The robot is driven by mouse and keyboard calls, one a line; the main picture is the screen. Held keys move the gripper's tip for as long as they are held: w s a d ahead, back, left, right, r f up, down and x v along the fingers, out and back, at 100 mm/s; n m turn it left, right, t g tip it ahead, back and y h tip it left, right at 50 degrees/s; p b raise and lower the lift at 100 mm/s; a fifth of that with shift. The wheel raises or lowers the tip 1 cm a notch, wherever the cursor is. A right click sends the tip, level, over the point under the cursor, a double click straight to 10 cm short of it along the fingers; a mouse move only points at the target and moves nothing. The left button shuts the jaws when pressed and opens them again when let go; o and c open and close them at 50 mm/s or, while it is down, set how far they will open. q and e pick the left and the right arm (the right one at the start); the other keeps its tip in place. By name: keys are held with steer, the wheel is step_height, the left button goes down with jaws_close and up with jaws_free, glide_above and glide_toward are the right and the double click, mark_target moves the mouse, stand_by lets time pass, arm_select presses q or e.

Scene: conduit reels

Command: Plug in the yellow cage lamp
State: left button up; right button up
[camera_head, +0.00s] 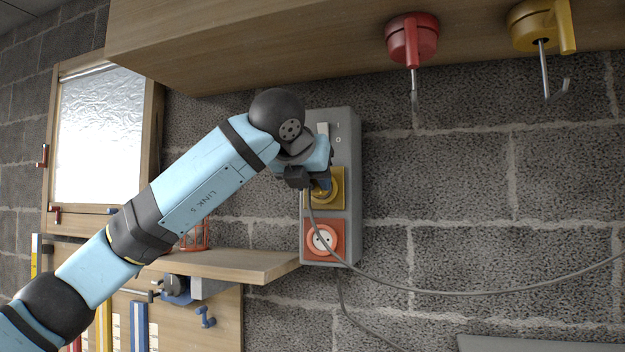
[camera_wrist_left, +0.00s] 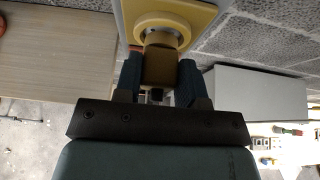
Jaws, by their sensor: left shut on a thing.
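A grey wall box (camera_head: 345,140) carries a yellow socket (camera_head: 339,186) above an orange-red socket (camera_head: 322,240) with a pale round face. My left gripper (camera_head: 318,186) is at the yellow socket, shut on a yellow plug. In the left wrist view the yellow plug (camera_wrist_left: 159,65) sits between the fingers (camera_wrist_left: 158,85), lined up with the round opening of the yellow socket (camera_wrist_left: 162,28). The plug's front end meets the ring; how deep it sits cannot be told. A grey cable (camera_head: 450,291) hangs from the gripper and runs right. No yellow cage lamp is recognisable.
A white switch (camera_head: 323,131) is above the sockets. A wooden shelf (camera_head: 240,264) ends just left of the box. Overhead, a red hook mount (camera_head: 412,40) and a yellow one (camera_head: 540,25) hang under a board. Another cable (camera_head: 350,318) drops below the box.

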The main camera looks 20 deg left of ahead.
arm_select(q)
steer(key=shift+w, duration=0.5)
steer(key=o, duration=0.9)
steer(key=shift+o, duration=0.2)
steer(key=shift+s+r, duration=0.1)
steer(key=shift+s, duration=0.1)
steer(key=b+v, duration=0.3)
steer(key=v, duration=1)
steer(key=shift+s+r, duration=0.15)
